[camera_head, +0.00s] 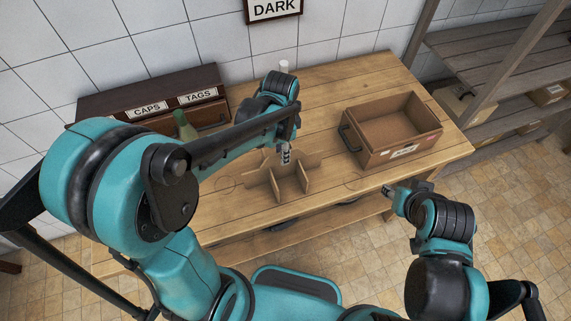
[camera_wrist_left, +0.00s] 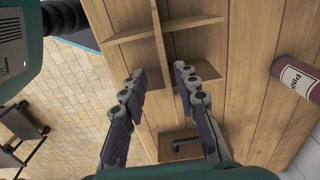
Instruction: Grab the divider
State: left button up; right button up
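The divider (camera_head: 291,184), crossed tan panels, stands on the wooden table in front of the crate's left side. My left gripper (camera_head: 286,154) is above its back part, pointing down. In the left wrist view the fingers of my left gripper (camera_wrist_left: 160,75) are apart. One panel of the divider (camera_wrist_left: 166,36) runs toward the space between the fingertips, with gaps visible on both sides. I cannot tell how deep the panel sits between them. My right gripper (camera_head: 389,190) is in front of the table's right part, away from the divider; its fingers are too small to read.
An open brown crate (camera_head: 400,149) with a dark handle stands right of the divider. A dark rack marked CAPS and TAGS (camera_head: 157,103) and a greenish bottle (camera_head: 183,124) are at the back left. A reddish labelled bottle (camera_wrist_left: 297,78) shows in the left wrist view. Shelves stand right.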

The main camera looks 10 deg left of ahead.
pick_arm(q)
jog(key=b, duration=0.3)
send_over(283, 177)
jog(key=f, duration=0.8)
jog(key=shift+w+f, duration=0.25)
jog(key=shift+f, duration=0.05)
grip_shut()
